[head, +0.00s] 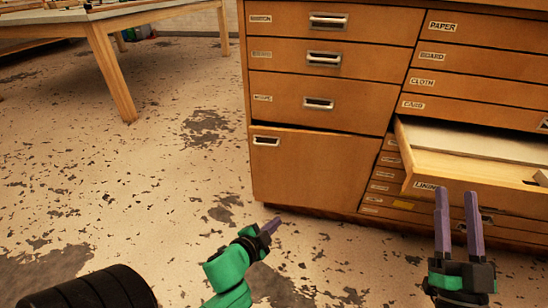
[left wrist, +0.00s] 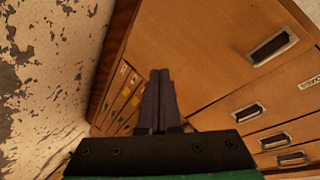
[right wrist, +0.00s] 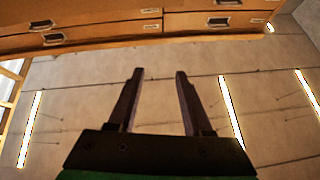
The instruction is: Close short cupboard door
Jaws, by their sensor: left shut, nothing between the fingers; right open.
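The short cupboard door (head: 310,172) is the plain wooden panel at the lower left of the cabinet, with a metal label handle (head: 266,141) at its top left. A thin dark gap runs along its top edge; I cannot tell whether it is fully flush. My left gripper (head: 271,225) is shut and empty, low in front of the door's bottom edge. In the left wrist view the door (left wrist: 205,45) fills the upper middle beyond the shut fingers; contact is unclear. My right gripper (head: 459,220) is open and empty, in front of the right-hand drawers.
A drawer (head: 470,160) stands pulled out on the right, close to my right gripper. Closed drawers (head: 330,58) sit above the door. A wooden table (head: 110,22) stands at the back left. The worn floor (head: 150,170) left of the cabinet is clear.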

